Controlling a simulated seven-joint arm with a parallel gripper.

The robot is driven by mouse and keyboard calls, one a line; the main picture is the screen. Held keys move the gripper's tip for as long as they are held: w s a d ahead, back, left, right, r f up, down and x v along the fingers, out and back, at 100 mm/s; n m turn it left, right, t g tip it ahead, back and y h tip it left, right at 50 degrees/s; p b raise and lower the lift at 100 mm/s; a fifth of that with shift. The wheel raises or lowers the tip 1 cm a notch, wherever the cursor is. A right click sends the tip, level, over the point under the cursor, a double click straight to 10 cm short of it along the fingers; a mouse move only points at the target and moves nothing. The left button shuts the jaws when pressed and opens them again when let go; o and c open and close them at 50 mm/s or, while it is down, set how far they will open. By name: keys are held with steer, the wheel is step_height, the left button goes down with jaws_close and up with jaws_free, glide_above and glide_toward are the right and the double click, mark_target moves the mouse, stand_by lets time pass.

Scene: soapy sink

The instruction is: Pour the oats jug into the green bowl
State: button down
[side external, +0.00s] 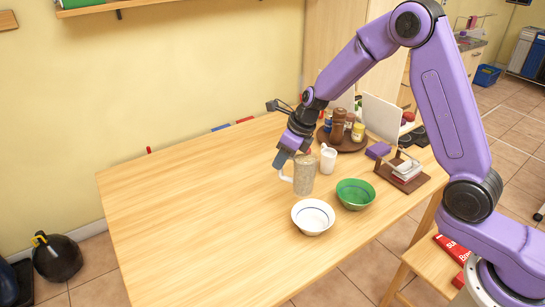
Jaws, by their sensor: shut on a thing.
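The oats jug (304,176) is a tall, speckled beige vessel with a white handle on its left. It looks upright, at or just above the wooden table; I cannot tell whether its base touches. My gripper (286,161) is at the jug's upper left, by the handle, and is shut on the jug. The finger contact is partly hidden. The green bowl (355,194) sits on the table to the right of the jug and slightly nearer the camera. I cannot see any oats in it.
A white bowl (313,217) stands just left of the green bowl. A small white jug (328,159) is close behind the oats jug. A round tray (343,144) with several jars and a brown rack (402,177) stand farther right. The table's left half (190,205) is clear.

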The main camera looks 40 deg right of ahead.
steer(key=shift+s+d+r, duration=0.2)
steer(key=shift+s+d, duration=0.05)
steer(key=shift+s, duration=0.15)
steer(key=shift+s+d, duration=0.15)
steer(key=shift+d, duration=0.15)
steer(key=s+d+n+y, duration=0.3)
steer(key=d+n+y, duration=0.1)
steer(key=d+n, duration=0.3)
steer(key=d, duration=0.2)
steer(key=shift+s+d+f, duration=0.2)
steer(key=shift+s+d, duration=0.05)
steer(key=shift+d, duration=0.15)
steer(key=shift+y, duration=0.3)
steer(key=shift+r+y, duration=0.2)
steer(key=shift+y, duration=0.1)
steer(key=shift+f, duration=0.2)
